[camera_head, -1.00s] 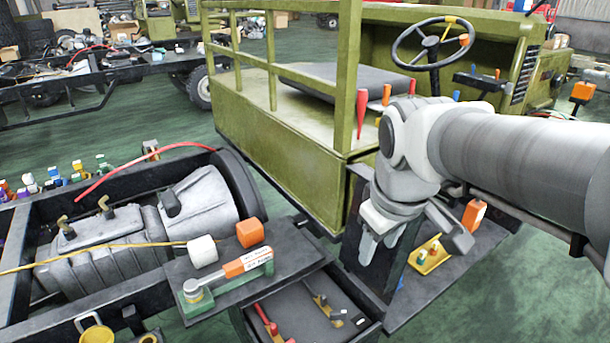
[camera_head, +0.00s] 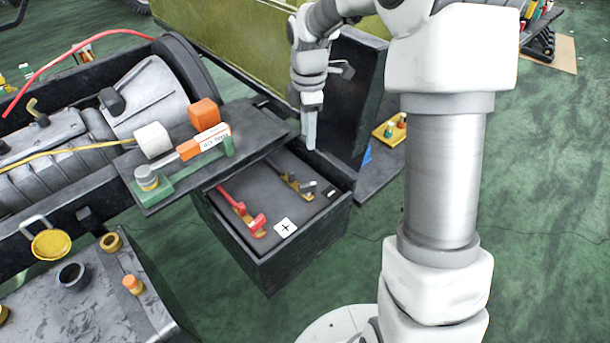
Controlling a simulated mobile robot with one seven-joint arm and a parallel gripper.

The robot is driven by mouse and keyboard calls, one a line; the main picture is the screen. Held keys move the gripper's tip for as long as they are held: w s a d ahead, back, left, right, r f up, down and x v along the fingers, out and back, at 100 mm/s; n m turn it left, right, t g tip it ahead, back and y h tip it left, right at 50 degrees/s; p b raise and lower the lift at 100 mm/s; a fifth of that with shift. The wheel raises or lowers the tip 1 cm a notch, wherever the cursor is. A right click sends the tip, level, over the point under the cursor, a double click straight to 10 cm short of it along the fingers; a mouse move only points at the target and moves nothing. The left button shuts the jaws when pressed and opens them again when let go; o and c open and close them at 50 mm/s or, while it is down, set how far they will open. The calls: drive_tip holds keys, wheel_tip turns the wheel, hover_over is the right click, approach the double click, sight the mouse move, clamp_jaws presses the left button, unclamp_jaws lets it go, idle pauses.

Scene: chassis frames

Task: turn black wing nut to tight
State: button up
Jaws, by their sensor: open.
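A black-handled fitting (camera_head: 292,180) with a brassy part lies at the back right. It looks like the place of the black wing nut, but the nut is too small to make out surely. My gripper (camera_head: 310,143) points down above the box's back right edge, apart from the black fitting. It is open and empty; its fingers overlap in this view.
The grey shelf (camera_head: 175,187) at the left carries a green-and-orange tool (camera_head: 190,160), a white cylinder (camera_head: 152,140) and an orange block (camera_head: 204,113). It overhangs the box's back left. A dark upright panel (camera_head: 358,85) stands behind my gripper.

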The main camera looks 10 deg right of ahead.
sight(307, 184)
wheel_tip(307, 184, down, 17)
drive_tip(key=b, duration=0.5)
clamp_jaws()
